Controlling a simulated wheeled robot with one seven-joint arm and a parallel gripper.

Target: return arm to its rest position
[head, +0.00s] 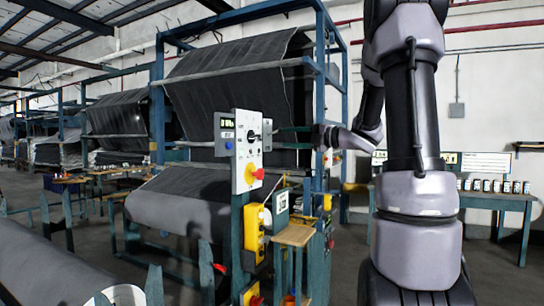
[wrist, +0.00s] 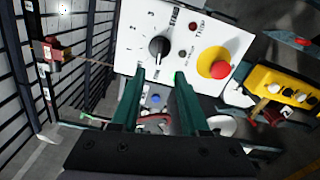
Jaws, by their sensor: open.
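My arm rises on the right of the head view, and its forearm bends back toward the middle. My gripper (wrist: 155,88) shows in the wrist view as two green fingers, apart, with no object between them. It also shows in the head view (head: 278,130), reaching left toward a white control panel (head: 247,150). In the wrist view the panel (wrist: 128,42) lies just beyond the fingertips, with a black rotary knob (wrist: 159,47) and a red button on a yellow base (wrist: 218,68). I cannot tell whether a finger touches the panel.
Blue frames carry large grey rolls (head: 235,85) behind the panel. A yellow control box (head: 254,232) hangs below it, beside a small wooden stand (head: 294,236). Another roll (head: 45,265) lies at the lower left. A table with several jars (head: 490,186) stands at the right.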

